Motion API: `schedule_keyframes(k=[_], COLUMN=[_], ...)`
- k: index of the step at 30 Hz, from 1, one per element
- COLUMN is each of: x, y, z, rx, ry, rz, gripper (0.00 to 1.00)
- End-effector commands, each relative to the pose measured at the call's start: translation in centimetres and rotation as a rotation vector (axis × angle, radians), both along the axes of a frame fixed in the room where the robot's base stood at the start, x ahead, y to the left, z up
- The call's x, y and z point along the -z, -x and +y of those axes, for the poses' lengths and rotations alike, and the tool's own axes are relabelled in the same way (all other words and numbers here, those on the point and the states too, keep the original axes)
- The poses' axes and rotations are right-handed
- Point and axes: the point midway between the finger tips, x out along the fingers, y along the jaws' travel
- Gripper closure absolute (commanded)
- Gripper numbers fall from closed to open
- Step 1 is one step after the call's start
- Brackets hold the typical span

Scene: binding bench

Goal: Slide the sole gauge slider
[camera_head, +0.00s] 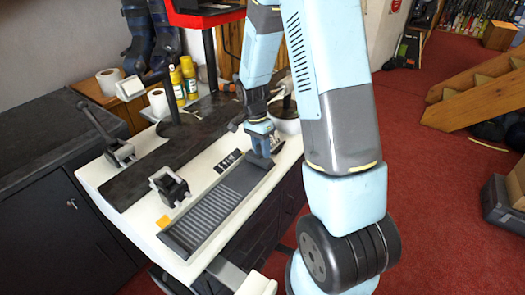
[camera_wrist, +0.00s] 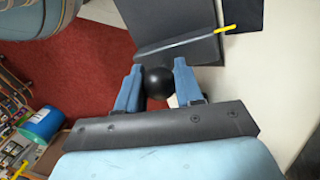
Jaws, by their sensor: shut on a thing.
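The sole gauge (camera_head: 208,218) is a long grey plate with a ribbed near half, lying along the right side of the white bench top. My gripper (camera_head: 261,152) is low over its far end. In the wrist view my gripper (camera_wrist: 158,68) has its two blue fingers shut on a round black knob (camera_wrist: 158,83), one finger on each side. A dark plate (camera_wrist: 180,50) with a pale strip and a yellow pointer (camera_wrist: 230,28) lies just beyond the fingertips. The gripper hides most of the slider in the head view.
A lever tool (camera_head: 117,148), paper rolls (camera_head: 158,102) and yellow bottles (camera_head: 188,73) are farther back. Red carpet (camera_head: 440,190) lies right of the bench.

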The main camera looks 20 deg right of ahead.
Motion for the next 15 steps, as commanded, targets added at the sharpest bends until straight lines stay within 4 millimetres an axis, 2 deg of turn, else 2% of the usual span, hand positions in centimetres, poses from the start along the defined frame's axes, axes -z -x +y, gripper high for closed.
schedule_keyframes(k=[1, 8, 9, 15], x=[-0.15, -0.18, -0.19, -0.13], y=[-0.5, -0.57, -0.58, -0.42], z=[-0.02, -0.31, -0.32, -0.16], rx=[-0.002, 0.0, 0.001, -0.002], ry=[0.0, 0.001, 0.002, 0.001], rz=[-0.012, -0.013, -0.014, -0.01], gripper=[1.0, 1.0, 0.63, 0.44])
